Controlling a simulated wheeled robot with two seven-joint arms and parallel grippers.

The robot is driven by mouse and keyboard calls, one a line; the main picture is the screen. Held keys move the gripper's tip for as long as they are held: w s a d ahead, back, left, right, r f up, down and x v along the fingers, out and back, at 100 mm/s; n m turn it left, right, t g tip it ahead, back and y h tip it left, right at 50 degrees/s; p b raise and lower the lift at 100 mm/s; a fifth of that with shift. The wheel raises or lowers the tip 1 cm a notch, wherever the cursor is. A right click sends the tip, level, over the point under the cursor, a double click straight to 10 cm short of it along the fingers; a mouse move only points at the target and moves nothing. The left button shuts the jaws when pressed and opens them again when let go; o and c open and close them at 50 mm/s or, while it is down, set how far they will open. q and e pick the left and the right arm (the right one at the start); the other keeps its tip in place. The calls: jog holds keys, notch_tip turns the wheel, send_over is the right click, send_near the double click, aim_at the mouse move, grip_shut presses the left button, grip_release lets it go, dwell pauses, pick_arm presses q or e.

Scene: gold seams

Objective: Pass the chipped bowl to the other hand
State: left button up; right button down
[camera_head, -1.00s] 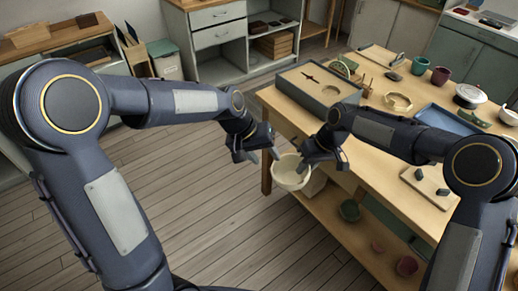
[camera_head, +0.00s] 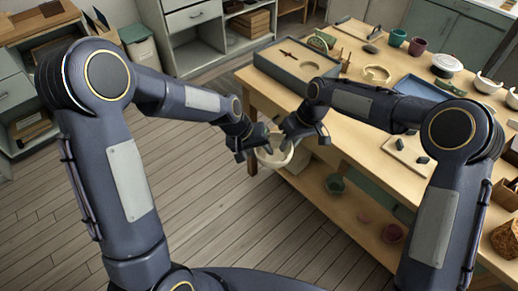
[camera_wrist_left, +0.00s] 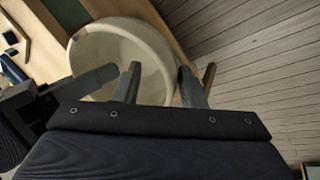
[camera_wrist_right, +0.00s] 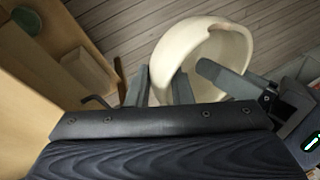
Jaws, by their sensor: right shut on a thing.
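The chipped bowl (camera_head: 275,161), cream and round, hangs in the air beside the work table's near left corner. My right gripper (camera_head: 286,142) is shut on its wall; in the right wrist view the fingers (camera_wrist_right: 163,88) pinch the wall of the bowl (camera_wrist_right: 206,38). My left gripper (camera_head: 259,149) is at the bowl's left side. In the left wrist view its fingers (camera_wrist_left: 160,85) are apart, one over the inside of the bowl (camera_wrist_left: 112,42) and one outside its rim. Whether they touch the wall I cannot tell. A brownish patch marks the rim there.
The work table (camera_head: 345,118) bears a grey box (camera_head: 297,66), a blue tray (camera_head: 427,88), cups and other bowls. Its lower shelf (camera_head: 318,195) holds small bowls. Wooden floor left of the table is clear. Cabinets stand at the back.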

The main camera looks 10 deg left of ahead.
pick_arm(q)
jog(key=c, duration=0.7)
grip_shut()
pick_arm(e)
jog(key=c, duration=1.2)
grip_release()
jog(key=s+d+r+m+t, duration=0.1)
jog(key=d+r, duration=0.4)
jog(key=r, duration=0.3)
jog(key=s+d+r, duration=0.2)
jog(key=d+r, duration=0.4)
jog(key=r, duration=0.2)
jog(key=s+d+r+m+t, duration=0.2)
jog(key=s+d+r+m, duration=0.1)
jog(key=s+d, duration=0.6)
jog(key=s+d+f+m+t, duration=0.1)
jog(key=s+d+f+m, duration=0.1)
jog(key=s, duration=0.6)
jog(key=s+d+f+m+t, duration=0.2)
jog(key=s+d+f+m, duration=0.1)
jog(key=s, duration=0.6)
jog(key=shift+s+f+m+t, duration=0.15)
jog(key=shift+f+m+t, duration=0.15)
jog(key=shift+f, duration=0.1)
